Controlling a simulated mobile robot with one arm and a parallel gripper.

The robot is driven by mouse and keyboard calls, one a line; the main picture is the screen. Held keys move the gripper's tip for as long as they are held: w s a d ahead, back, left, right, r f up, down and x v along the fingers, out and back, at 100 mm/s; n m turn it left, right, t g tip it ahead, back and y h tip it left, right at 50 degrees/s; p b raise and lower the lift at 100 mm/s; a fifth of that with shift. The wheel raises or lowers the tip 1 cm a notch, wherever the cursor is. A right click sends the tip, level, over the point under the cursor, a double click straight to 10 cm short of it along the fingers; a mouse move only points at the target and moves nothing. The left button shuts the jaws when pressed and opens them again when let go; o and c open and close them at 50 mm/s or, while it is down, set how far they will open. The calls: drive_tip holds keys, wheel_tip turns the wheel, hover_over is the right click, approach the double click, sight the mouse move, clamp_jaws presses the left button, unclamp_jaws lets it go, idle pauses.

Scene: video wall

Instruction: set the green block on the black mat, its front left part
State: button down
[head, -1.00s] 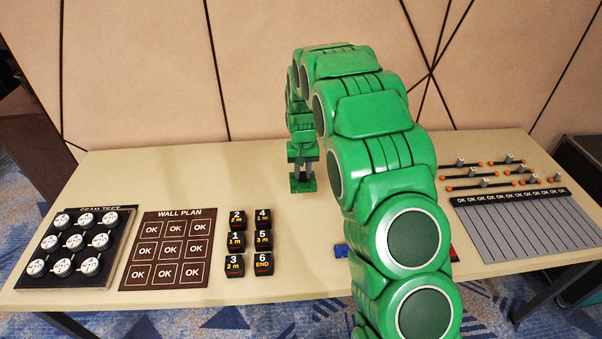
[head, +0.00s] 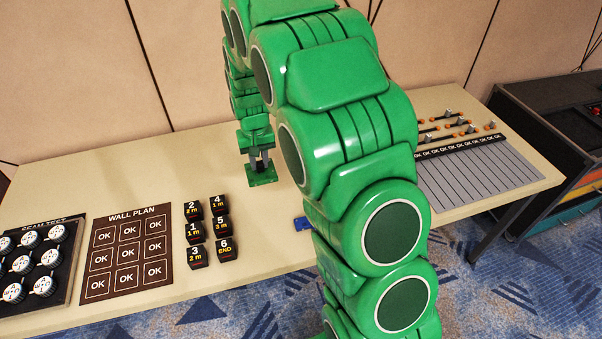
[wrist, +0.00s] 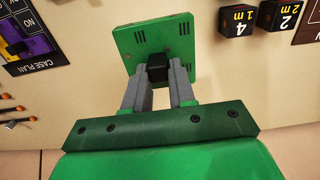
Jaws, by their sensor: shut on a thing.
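The green block (head: 262,177) is a flat square plate with a black knob on top. My gripper (wrist: 158,78) is shut on the knob, one grey finger on each side. In the head view my gripper (head: 260,160) points down, with the block below its fingers over the bare table behind the numbered cubes; I cannot tell its height. A black mat lettered CASE PLAN (wrist: 28,68) shows at the upper left of the wrist view, apart from the block, with purple and yellow pieces on it. In the head view my arm hides it.
Several black numbered cubes (head: 194,232) stand beside the brown WALL PLAN board (head: 128,218). A blue piece (head: 301,223) lies by my arm. The black SEAM TEST board (head: 60,290) is at the left. A grey striped panel (head: 480,175) and sliders (head: 455,128) are at the right.

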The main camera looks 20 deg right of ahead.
drive_tip(key=s+d+r, duration=0.1)
drive_tip(key=s+d, duration=1.1)
drive_tip(key=d, duration=0.5)
drive_tip(key=s+d, duration=0.3)
drive_tip(key=s, duration=0.4)
drive_tip(key=s+d, duration=0.3)
drive_tip(key=s, duration=0.5)
drive_tip(key=shift+w+d+f, duration=0.95)
drive_tip(key=shift+w+f, duration=0.65)
drive_tip(key=shift+w, duration=0.5)
drive_tip(key=shift+w+d+f, duration=1)
drive_tip(key=shift+w+f, duration=0.65)
drive_tip(key=shift+w, duration=0.45)
drive_tip(key=shift+w+d+f, duration=0.95)
drive_tip(key=shift+w+f, duration=0.65)
drive_tip(key=shift+w, duration=0.5)
drive_tip(key=shift+w+f, duration=0.15)
drive_tip(key=shift+f, duration=1.65)
